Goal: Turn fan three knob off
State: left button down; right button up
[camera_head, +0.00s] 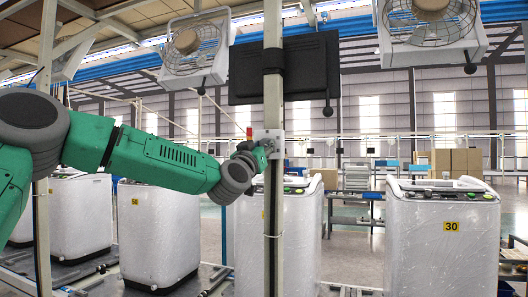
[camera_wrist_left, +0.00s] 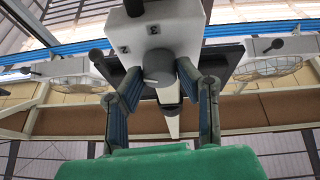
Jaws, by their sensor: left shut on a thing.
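The white switch box (camera_wrist_left: 180,32) fills the upper middle of the left wrist view, with a "3" and a "2" marked on it. A grey round knob (camera_wrist_left: 158,66) sits on its face below these marks. My left gripper (camera_wrist_left: 159,76) has its two fingers on either side of this knob and is shut on it. A second dark knob (camera_wrist_left: 134,8) shows at the top edge. In the head view the box (camera_head: 272,139) is small on a pale post, and my left gripper (camera_head: 262,146) reaches it from the left. My right gripper is not in view.
The upright post (camera_head: 274,215) stands at my left gripper. A black monitor (camera_head: 300,70) is mounted above the box. Caged fans (camera_head: 195,47) and (camera_head: 430,25) hang overhead. White wrapped machines (camera_head: 440,235) stand in a row behind the post.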

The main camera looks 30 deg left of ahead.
pick_arm(q)
jog(key=n+g+y+b, duration=0.1)
jog(key=n+y, duration=0.1)
jog(key=n, duration=0.2)
jog(key=n+g+y+b, duration=0.1)
jog(key=n+y, duration=0.1)
jog(key=n, duration=0.3)
jog(key=n+g+y+b, duration=0.1)
jog(key=n+y, duration=0.1)
jog(key=n, duration=0.3)
jog(key=shift+w+d+f+g+b, duration=0.1)
jog(key=shift+d+g+b, duration=0.2)
jog(key=shift+g, duration=0.1)
jog(key=n+g, duration=0.1)
jog(key=n, duration=0.2)
jog(key=shift+y, duration=0.3)
jog(key=n+g, duration=0.2)
jog(key=n, duration=0.2)
jog(key=n+g, duration=0.1)
jog(key=n, duration=0.2)
jog(key=n+g+h+p, duration=0.1)
jog(key=n, duration=0.2)
jog(key=shift+h, duration=0.4)
